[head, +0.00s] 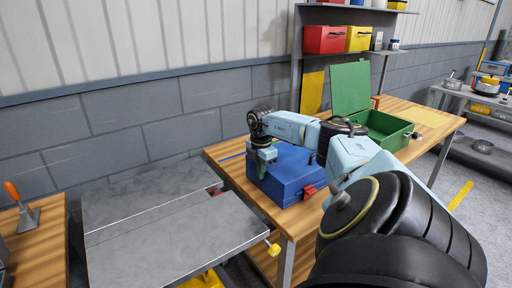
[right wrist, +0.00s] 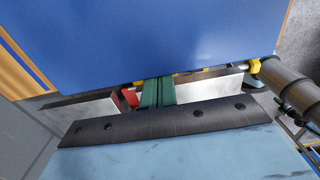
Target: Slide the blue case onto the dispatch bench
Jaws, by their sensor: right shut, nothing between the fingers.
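The blue case (head: 285,180) lies flat and closed on the wooden bench (head: 262,205), near its left end. It has a red latch or fitting at its front right corner. My right gripper (head: 262,160) is at the left side of the case, its fingers pointing down beside it. In the right wrist view the green fingers (right wrist: 153,92) are shut together and empty, close to the blue case (right wrist: 160,40). I cannot tell whether they touch it. My right arm hides the case's right part. My left gripper is not in view.
A grey metal-topped table (head: 165,225) stands left of the bench, close to its end. An open green box (head: 385,130) sits farther back on the bench. Red (head: 325,40) and yellow (head: 359,38) bins stand on a shelf above. A yellow mat lies at the far right.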

